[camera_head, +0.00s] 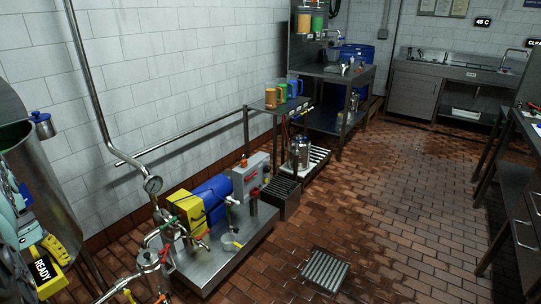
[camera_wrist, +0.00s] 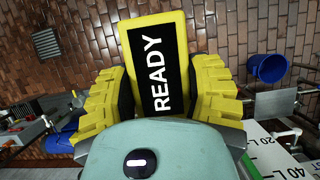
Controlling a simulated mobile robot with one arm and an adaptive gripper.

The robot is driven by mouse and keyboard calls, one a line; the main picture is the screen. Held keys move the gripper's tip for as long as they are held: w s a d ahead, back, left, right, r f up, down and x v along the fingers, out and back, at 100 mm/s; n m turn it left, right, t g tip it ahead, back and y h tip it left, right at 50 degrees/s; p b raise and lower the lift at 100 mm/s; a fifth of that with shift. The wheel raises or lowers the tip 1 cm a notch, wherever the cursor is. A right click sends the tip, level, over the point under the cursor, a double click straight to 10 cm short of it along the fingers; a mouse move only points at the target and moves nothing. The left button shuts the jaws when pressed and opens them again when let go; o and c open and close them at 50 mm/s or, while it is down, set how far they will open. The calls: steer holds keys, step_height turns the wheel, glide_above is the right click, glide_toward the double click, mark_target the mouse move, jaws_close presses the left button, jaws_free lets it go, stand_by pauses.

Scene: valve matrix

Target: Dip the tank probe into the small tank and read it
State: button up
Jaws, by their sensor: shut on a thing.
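The tank probe (camera_wrist: 160,65) is a yellow block with a black screen reading READY. My gripper (camera_wrist: 160,92) is shut on it, with a yellow ribbed finger on each side. In the head view the probe (camera_head: 42,268) shows at the lower left, in front of a steel tank (camera_head: 50,185). This tank has an open top with green inside, partly cut off by the picture edge. I cannot tell if it is the small tank. The lower end of the probe is hidden. A white scale (camera_wrist: 270,148) marked 20 L and 40 L shows at the lower right of the wrist view.
A pump skid (camera_head: 225,255) with pipes and a gauge (camera_head: 152,184) stands right of the tank. A floor drain (camera_head: 325,270) lies in open tiled floor. A blue bucket (camera_wrist: 268,67) shows in the wrist view. A steel bench (camera_head: 525,200) stands at the right.

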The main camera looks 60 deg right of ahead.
steer(key=shift+w+a+r, duration=0.1)
steer(key=shift+a+r, duration=0.3)
steer(key=shift+r, duration=0.3)
steer(key=shift+w+a+r+p, duration=0.15)
steer(key=shift+a+r+p, duration=0.2)
steer(key=shift+r, duration=0.05)
steer(key=shift+w+a+r, duration=0.15)
steer(key=shift+a+r, duration=0.15)
steer(key=shift+r, duration=0.45)
steer(key=shift+w+a+r+p, duration=0.2)
steer(key=shift+a+r+p, duration=0.4)
steer(key=shift+r, duration=0.3)
